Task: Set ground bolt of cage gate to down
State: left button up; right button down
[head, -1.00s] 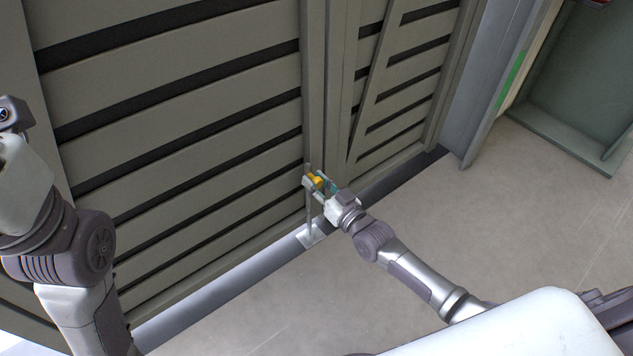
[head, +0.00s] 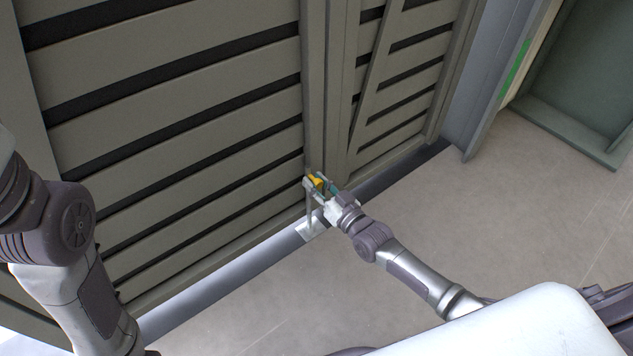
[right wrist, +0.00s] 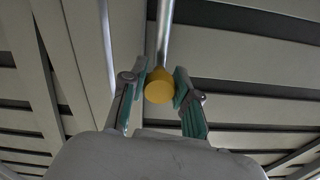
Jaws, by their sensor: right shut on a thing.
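The cage gate (head: 180,125) has slatted panels and fills the left and middle of the head view. Its ground bolt has a yellow knob (head: 315,181) near the gate's lower edge; the knob also shows in the right wrist view (right wrist: 159,88), at the end of a metal rod (right wrist: 165,35). A metal plate (head: 309,230) sits below the bolt at the floor. My right gripper (head: 321,184) is shut on the yellow knob, with one finger on each side in the right wrist view (right wrist: 160,90). My left arm is at the left edge; its gripper is out of view.
A grey threshold strip (head: 225,290) runs along the gate's foot. The concrete floor (head: 480,220) to the right is clear. A green-grey frame (head: 575,130) stands at the upper right.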

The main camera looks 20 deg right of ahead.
jog(key=c, duration=0.8)
grip_release()
jog(key=v, duration=1.2)
jog(key=shift+r, duration=0.1)
